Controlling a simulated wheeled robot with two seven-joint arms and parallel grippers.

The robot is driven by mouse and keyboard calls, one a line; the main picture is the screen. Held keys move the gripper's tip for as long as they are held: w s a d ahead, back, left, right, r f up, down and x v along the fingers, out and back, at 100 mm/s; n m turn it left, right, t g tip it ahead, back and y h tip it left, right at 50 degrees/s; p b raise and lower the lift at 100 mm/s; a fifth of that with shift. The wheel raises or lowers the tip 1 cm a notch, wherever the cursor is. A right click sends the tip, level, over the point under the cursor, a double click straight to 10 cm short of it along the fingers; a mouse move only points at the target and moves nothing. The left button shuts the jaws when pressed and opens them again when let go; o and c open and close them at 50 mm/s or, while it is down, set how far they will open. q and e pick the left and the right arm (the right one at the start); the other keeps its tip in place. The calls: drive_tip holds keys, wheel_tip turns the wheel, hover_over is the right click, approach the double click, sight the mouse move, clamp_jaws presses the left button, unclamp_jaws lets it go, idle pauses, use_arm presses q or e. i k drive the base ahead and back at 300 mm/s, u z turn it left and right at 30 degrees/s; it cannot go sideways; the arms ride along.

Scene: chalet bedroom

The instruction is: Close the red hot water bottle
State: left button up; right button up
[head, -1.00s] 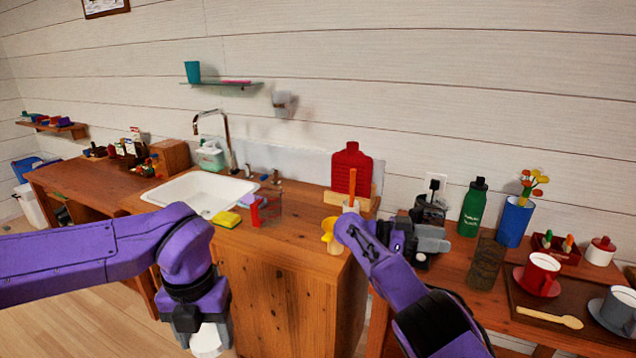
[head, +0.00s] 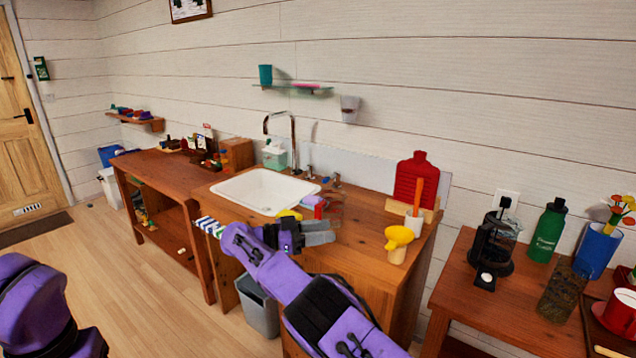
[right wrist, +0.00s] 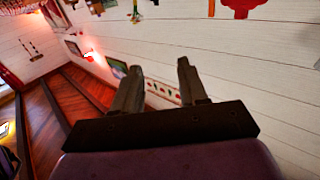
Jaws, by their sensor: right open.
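The red hot water bottle (head: 412,180) stands upright in a wooden holder (head: 428,211) at the right end of the sink counter, against the wall. I cannot tell whether its neck has a stopper. My right gripper (head: 322,232) is open, over the counter's front part, to the left of and nearer than the bottle, apart from it. In the right wrist view its two fingers (right wrist: 158,88) are spread with nothing between them, and the plank wall lies beyond. My left arm is at the lower left of the head view; its gripper is out of sight.
A yellow funnel-like thing (head: 398,236) and a white cup (head: 414,223) with an orange stick stand before the bottle. The white sink (head: 262,190) is to the left. A black coffee press (head: 492,245) and green bottle (head: 547,232) stand on the right table.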

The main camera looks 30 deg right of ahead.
sight(408, 172)
drive_tip(key=i, duration=2.25)
drive_tip(key=z, duration=1.65)
drive_tip(key=i, duration=0.5)
